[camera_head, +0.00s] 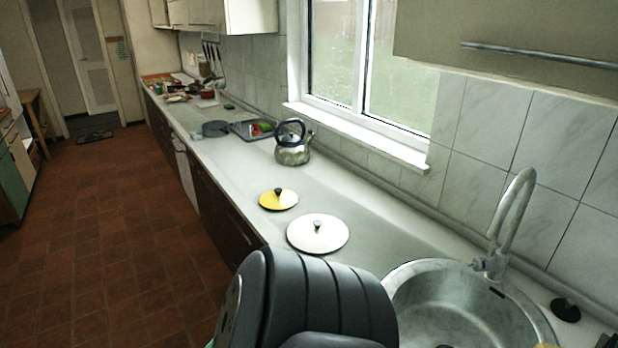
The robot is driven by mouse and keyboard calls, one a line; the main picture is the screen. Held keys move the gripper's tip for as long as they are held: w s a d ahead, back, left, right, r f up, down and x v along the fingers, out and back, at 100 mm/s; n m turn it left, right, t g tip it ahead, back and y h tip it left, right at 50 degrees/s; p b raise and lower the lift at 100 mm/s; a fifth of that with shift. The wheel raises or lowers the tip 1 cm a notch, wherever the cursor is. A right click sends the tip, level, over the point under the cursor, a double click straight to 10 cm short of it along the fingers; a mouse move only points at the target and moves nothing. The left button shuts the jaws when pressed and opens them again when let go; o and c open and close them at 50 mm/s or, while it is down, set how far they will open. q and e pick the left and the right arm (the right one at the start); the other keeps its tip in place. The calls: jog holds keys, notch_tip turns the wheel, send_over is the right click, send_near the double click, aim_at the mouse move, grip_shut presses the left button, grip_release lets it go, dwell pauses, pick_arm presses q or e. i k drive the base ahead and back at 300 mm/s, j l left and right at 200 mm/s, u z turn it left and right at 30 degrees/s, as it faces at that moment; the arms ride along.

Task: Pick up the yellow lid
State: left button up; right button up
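The yellow lid (268,199) lies flat on the light worktop, near its front edge, with a dark knob standing up in its middle. A big dark grey part of my own arm fills the bottom middle of the view, nearer than the lids. Neither of my grippers can be made out in this view.
A round sink (425,306) with a tall tap (513,212) is at the right. A metal kettle (292,154) stands behind the yellow lid. A dark round knob (565,310) sits right of the sink. The worktop around the yellow lid is clear.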

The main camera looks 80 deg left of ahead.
aim_at(278, 198)
jog(key=k+j+u, duration=0.1)
jog(key=j+u, duration=1.3)
jog(key=i+j+u, duration=0.1)
jog(key=j+u, duration=0.35)
jog(key=i+j+u, duration=0.15)
jog(key=u, duration=0.15)
jog(key=i+j+u, duration=0.25)
jog(key=k+j, duration=0.15)
jog(key=l+z, duration=0.1)
jog(key=z, duration=0.65)
jog(key=i+l+z, duration=0.1)
jog(key=z, duration=2.1)
jog(key=u, duration=1.45)
jog(key=k+u, duration=0.1)
jog(key=u, duration=0.3)
jog(key=k+u, duration=0.1)
jog(key=u, duration=0.25)
jog(key=k+j+u, duration=0.1)
jog(key=u, duration=0.3)
jog(key=k+j+u, duration=0.1)
jog(key=u, duration=0.25)
